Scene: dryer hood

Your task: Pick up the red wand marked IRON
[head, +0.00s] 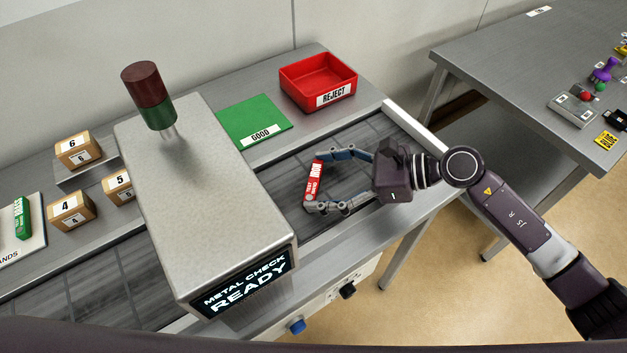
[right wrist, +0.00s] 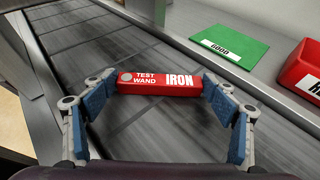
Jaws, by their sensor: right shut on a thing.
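The red wand marked IRON (head: 313,182) is over the grey belt, to the right of the metal check machine in the head view. My right gripper (head: 327,181) is shut on it, one finger at each end. In the right wrist view the red wand (right wrist: 160,82) lies across between the two fingertips of the right gripper (right wrist: 160,88), its label TEST WAND IRON facing the camera. I cannot tell whether the wand touches the belt. My left gripper is not in view.
The metal check machine (head: 205,200) reads READY and bridges the belt (head: 375,150). Behind the belt are a green GOOD mat (head: 252,118) and a red REJECT bin (head: 318,78). Numbered boxes (head: 72,212) and a green wand (head: 23,217) are at left. A side table (head: 500,60) stands right.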

